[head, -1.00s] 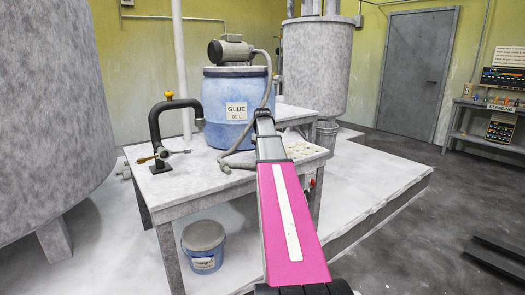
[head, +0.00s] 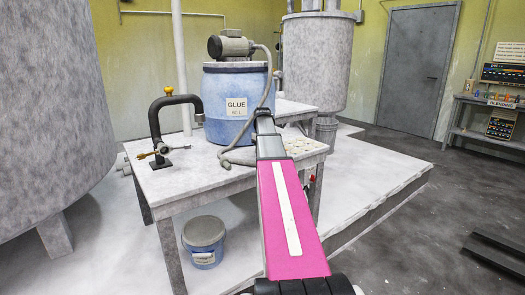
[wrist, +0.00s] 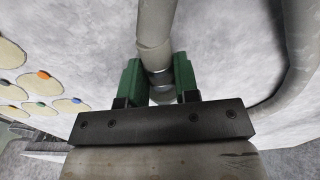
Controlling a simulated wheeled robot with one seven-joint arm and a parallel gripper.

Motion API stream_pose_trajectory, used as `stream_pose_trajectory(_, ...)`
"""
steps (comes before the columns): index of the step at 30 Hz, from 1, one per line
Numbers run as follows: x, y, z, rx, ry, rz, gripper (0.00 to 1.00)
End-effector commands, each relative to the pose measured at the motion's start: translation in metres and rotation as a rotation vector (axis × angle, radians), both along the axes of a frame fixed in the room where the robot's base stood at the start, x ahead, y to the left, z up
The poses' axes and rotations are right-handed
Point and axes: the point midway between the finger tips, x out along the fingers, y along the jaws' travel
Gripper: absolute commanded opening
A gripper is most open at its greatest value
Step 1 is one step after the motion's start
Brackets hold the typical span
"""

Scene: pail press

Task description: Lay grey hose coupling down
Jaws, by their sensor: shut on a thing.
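The grey hose coupling (wrist: 160,80) is between the green fingers of my gripper (wrist: 159,82) in the wrist view, and the fingers are shut on it. The grey hose (wrist: 153,25) runs on from it toward the top of the picture. In the head view my gripper (head: 263,112) is in front of the right side of the blue glue drum (head: 222,125), and my arm hides most of the coupling. The hose (head: 268,65) comes down from the pump (head: 232,46) on the drum, and a loop of it lies near the table top (head: 190,180).
A black bent pipe with a yellow knob (head: 156,120) stands on the table's left, with a brass fitting by its foot. Round pale discs (wrist: 10,54), some with coloured spots, lie at the left in the wrist view.

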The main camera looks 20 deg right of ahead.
Motion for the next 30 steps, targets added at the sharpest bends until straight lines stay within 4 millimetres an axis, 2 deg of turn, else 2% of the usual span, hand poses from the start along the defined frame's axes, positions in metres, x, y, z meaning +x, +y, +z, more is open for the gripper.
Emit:
stream_pose_trajectory(2,0.0,0.0,-0.002,0.0,0.0,0.0,0.01)
stream_pose_trajectory(3,0.0,0.0,-0.003,0.0,0.0,0.0,0.32)
stream_pose_trajectory(6,0.0,0.0,-0.002,0.0,0.0,0.0,0.59)
stream_pose_trajectory(17,0.0,0.0,0.002,0.0,0.0,0.0,0.59)
stream_pose_trajectory(20,0.001,0.0,0.013,-0.001,-0.001,0.0,0.59)
stream_pose_trajectory(30,0.001,0.0,0.074,-0.001,-0.002,0.0,0.59)
